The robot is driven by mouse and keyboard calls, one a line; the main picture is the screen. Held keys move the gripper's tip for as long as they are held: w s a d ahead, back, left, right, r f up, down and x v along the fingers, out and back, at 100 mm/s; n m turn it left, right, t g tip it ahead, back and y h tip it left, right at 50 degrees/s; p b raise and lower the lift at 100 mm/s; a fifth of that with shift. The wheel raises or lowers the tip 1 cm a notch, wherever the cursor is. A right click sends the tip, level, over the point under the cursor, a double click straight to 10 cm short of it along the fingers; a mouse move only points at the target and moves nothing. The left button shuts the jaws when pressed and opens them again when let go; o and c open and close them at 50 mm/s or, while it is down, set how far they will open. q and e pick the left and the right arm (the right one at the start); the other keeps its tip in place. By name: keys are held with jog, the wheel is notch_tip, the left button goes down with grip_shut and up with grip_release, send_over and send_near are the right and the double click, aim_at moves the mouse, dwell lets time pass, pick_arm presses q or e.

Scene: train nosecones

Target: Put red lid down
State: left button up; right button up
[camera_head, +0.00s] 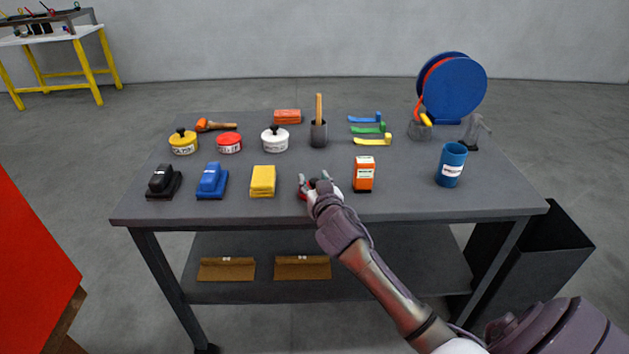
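My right gripper (315,182) is over the front middle of the grey table (410,205), between the yellow block and the orange box. A red piece, seemingly the red lid (302,193), shows at the left of its fingers, low over or on the tabletop. The hand hides most of it. The fingers are too small to tell whether they grip it. A red tin (229,143) with a white label stands at the back left, with no knob on top. The tins beside it, yellow (183,143) and white (275,140), have black knobs. My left gripper is not in view.
A yellow block (263,181) lies left of the hand, and an orange box (364,174) stands right of it. Blue (212,181) and black (164,182) blocks are further left. A blue cup (451,165) stands at right. Bare tabletop lies behind the hand.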

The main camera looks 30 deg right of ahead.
jog(key=shift+r, duration=0.3)
jog(key=shift+s+a+f, duration=0.15)
jog(key=shift+s, duration=0.2)
jog(key=v, duration=1.1)
jog(key=shift+s, duration=0.15)
